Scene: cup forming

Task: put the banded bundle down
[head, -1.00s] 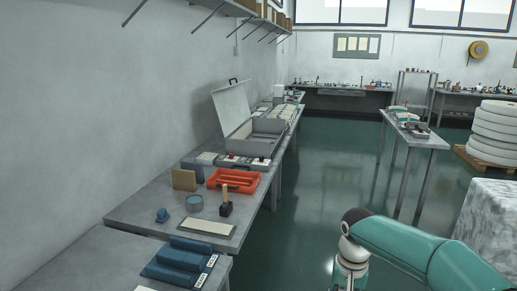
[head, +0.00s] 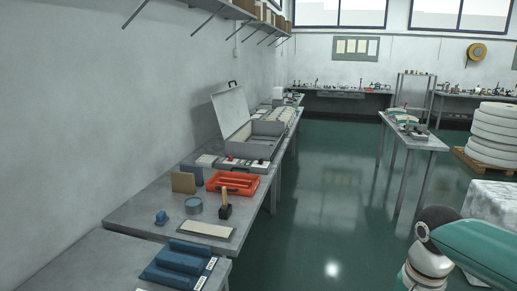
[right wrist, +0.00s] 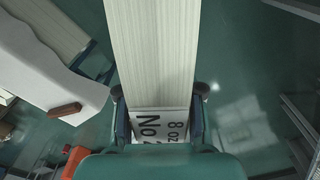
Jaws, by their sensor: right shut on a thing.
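In the right wrist view my right gripper (right wrist: 160,122) is shut on the banded bundle (right wrist: 152,50), a long pale ribbed bundle. A white label with black print (right wrist: 160,124) shows at its near end, between the fingers. The bundle runs away from the gripper to the top edge of the view, and its far end is out of frame. The green floor shows on both sides of it. In the head view only part of my right arm shows at the lower right; its gripper and the bundle are out of that view. My left gripper is in neither view.
A grey bench (head: 130,212) along the left wall carries an orange tray (head: 233,183), a mallet (head: 225,205), a pale mat (head: 207,229) and an open grey case (head: 250,135). Blue holders (head: 180,265) lie on the nearest bench. Another table (head: 420,141) stands right. Green floor between is clear.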

